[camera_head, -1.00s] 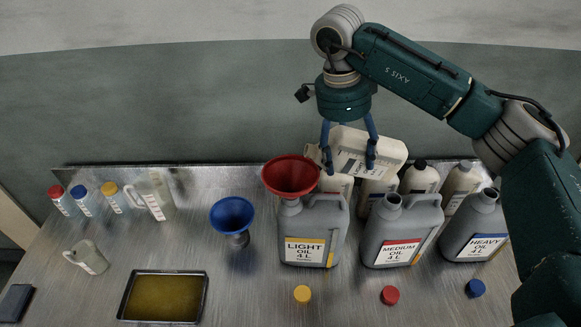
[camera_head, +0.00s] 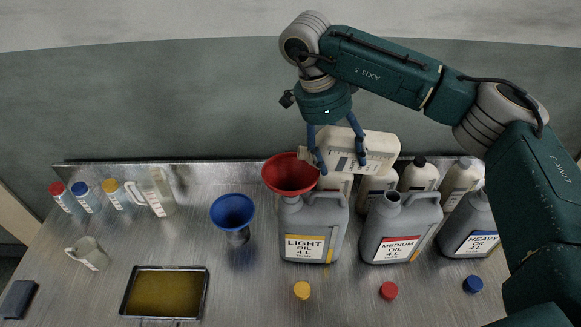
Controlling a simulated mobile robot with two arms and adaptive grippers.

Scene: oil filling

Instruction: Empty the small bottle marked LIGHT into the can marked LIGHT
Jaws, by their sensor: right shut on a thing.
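My right gripper (camera_head: 340,164) is shut on a cream bottle (camera_head: 375,147) and holds it lying nearly on its side, mouth to the left. Its label is not readable here. The bottle's neck is just above the right part of the red funnel (camera_head: 290,174). The red funnel sits in the mouth of the grey can marked LIGHT OIL 4 L (camera_head: 311,228), which stands upright. No flowing oil is visible, and the inside of the funnel is too dark to read. My left gripper is not in view.
Grey MEDIUM (camera_head: 401,226) and HEAVY (camera_head: 475,222) cans stand to the right, with cream bottles behind. Yellow (camera_head: 302,290), red (camera_head: 389,290) and blue (camera_head: 473,284) caps lie in front. A blue funnel (camera_head: 232,212), jugs and an oil tray (camera_head: 205,297) are left.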

